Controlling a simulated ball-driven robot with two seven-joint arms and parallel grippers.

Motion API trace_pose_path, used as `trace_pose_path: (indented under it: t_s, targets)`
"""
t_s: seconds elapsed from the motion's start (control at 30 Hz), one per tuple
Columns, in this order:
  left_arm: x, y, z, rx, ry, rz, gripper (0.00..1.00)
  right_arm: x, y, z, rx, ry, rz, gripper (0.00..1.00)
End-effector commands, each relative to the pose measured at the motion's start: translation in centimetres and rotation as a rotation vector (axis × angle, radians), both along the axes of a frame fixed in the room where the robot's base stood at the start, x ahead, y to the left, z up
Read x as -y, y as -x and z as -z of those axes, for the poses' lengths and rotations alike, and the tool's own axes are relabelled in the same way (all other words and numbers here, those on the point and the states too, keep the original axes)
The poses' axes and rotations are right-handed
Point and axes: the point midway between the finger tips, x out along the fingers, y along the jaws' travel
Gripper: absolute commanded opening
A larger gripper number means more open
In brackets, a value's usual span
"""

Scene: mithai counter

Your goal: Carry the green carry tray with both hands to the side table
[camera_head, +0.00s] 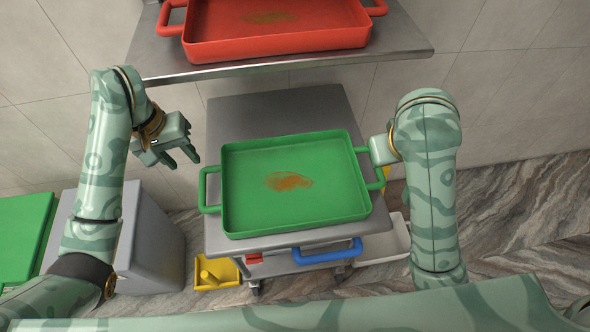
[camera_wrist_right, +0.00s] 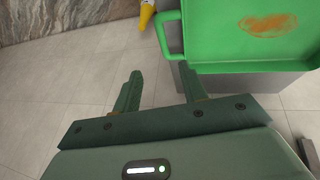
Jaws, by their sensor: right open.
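The green carry tray (camera_head: 245,170) rests on a grey metal cart (camera_head: 270,110), with a brown-orange smear on its floor. Its left handle (camera_head: 205,190) and right handle (camera_head: 378,176) stick out at the sides. My left gripper (camera_head: 181,160) is open and empty, up and left of the left handle, apart from it. My right gripper (camera_head: 378,150) is at the tray's right side by the right handle; its fingers are mostly hidden in the head view. In the right wrist view my right gripper (camera_wrist_right: 159,70) is open, with the handle (camera_wrist_right: 164,37) just beyond its fingertips, not gripped.
A red tray (camera_head: 275,45) sits on a steel counter (camera_head: 400,45) at the back. A grey block (camera_head: 150,245) and a green surface (camera_head: 22,235) are at the left. A yellow bin (camera_head: 217,274), a blue handle (camera_head: 327,252) and a white bin (camera_head: 385,245) are low around the cart.

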Motion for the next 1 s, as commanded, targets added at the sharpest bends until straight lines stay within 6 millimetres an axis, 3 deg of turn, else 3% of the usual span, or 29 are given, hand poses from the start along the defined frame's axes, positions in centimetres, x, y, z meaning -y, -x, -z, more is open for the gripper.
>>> trace_pose_path:
  t_s: [0.27, 0.47, 1.0]
  targets:
    - [0.0, -0.1, 0.1, 0.002, -0.001, -0.001, 0.40, 0.0, -0.1, 0.2, -0.001, 0.001, -0.002, 0.42]
    - [0.4, -0.4, 1.0, 0.015, 0.006, -0.002, 0.40, 0.3, -0.7, 1.4, -0.001, 0.004, -0.002, 0.42]
    - [1.5, 0.0, 8.5, -0.005, -0.003, 0.002, 0.40, 2.1, -4.6, 10.6, -0.004, 0.004, 0.001, 0.42]
